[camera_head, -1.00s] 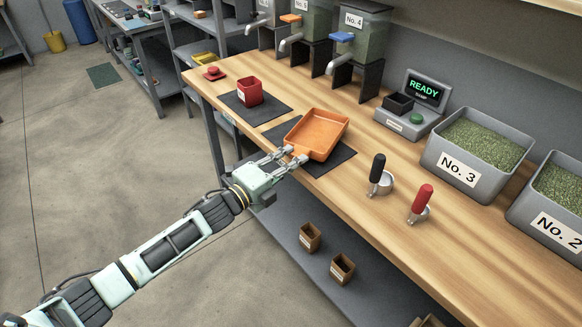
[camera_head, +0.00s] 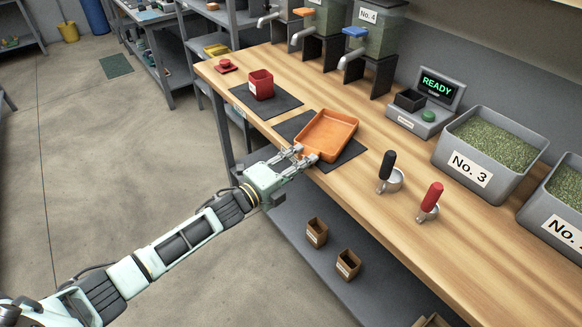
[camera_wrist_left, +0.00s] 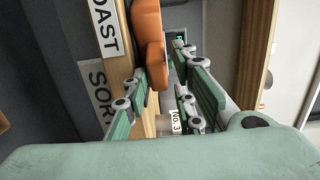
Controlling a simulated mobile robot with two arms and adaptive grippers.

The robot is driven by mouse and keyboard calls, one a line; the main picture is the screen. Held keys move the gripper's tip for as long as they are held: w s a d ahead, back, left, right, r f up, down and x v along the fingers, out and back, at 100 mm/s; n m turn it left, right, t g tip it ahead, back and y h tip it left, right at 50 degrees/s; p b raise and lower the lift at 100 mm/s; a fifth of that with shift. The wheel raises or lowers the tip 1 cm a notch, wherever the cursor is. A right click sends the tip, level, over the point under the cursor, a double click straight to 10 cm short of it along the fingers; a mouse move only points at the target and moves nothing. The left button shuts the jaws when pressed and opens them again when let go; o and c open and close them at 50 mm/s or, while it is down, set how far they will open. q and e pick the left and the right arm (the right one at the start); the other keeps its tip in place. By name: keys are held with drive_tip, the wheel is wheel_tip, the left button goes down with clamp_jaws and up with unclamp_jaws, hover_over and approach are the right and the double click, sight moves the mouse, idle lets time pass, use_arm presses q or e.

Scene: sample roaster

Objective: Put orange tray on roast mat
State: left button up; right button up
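The orange tray (camera_head: 327,134), shallow and rectangular, lies level over a dark mat (camera_head: 350,156) near the table's front edge. It appears to rest on this mat; the mat's name is not readable in the head view. My left gripper (camera_head: 304,154) is at the tray's near end, its two fingers spread apart on either side of the tray's handle. In the left wrist view the orange handle (camera_wrist_left: 153,65) shows between the open fingers (camera_wrist_left: 170,85), closer to the left one. Labels reading "OAST" (camera_wrist_left: 103,27) and "SORT" (camera_wrist_left: 98,88) show beside it. My right gripper is not in view.
A red cup (camera_head: 260,84) stands on another dark mat (camera_head: 285,101) to the left. Two scoops with black (camera_head: 387,165) and red (camera_head: 432,197) handles stand to the right. A scale (camera_head: 426,104) reading READY and bins of green beans (camera_head: 490,140) are behind.

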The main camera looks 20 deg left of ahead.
use_arm(q)
drive_tip(key=b+v, duration=0.1)
drive_tip(key=v, duration=1.1)
drive_tip(key=s+a+f+n+g+y, duration=0.15)
drive_tip(key=a+f+n+y, duration=0.3)
drive_tip(key=f, duration=0.75)
drive_tip(key=s+a+f+n+g+y, duration=0.1)
drive_tip(key=s+a+f+n+y, duration=0.25)
drive_tip(key=f, duration=0.85)
drive_tip(key=s+a+f+n+g+y, duration=0.1)
drive_tip(key=s+f+n+g, duration=0.2)
drive_tip(key=f, duration=0.4)
drive_tip(key=s+a+f+n, duration=0.1)
drive_tip(key=s+f+n, duration=0.3)
drive_tip(key=s+f, duration=0.25)
drive_tip(key=s+d+f+n+g, duration=0.2)
drive_tip(key=s+f, duration=0.4)
drive_tip(key=s, duration=0.5)
drive_tip(key=s+d+f+n+g, duration=0.2)
drive_tip(key=s+f, duration=0.3)
drive_tip(key=s, duration=0.6)
drive_tip(key=s+d+f+n+g+y, duration=0.1)
drive_tip(key=s+d+f+n+g, duration=0.2)
drive_tip(key=s+f, duration=0.3)
drive_tip(key=s+g, duration=0.1)
drive_tip(key=s, duration=0.4)
drive_tip(key=shift+f+g, duration=0.3)
drive_tip(key=shift+g, duration=0.05)
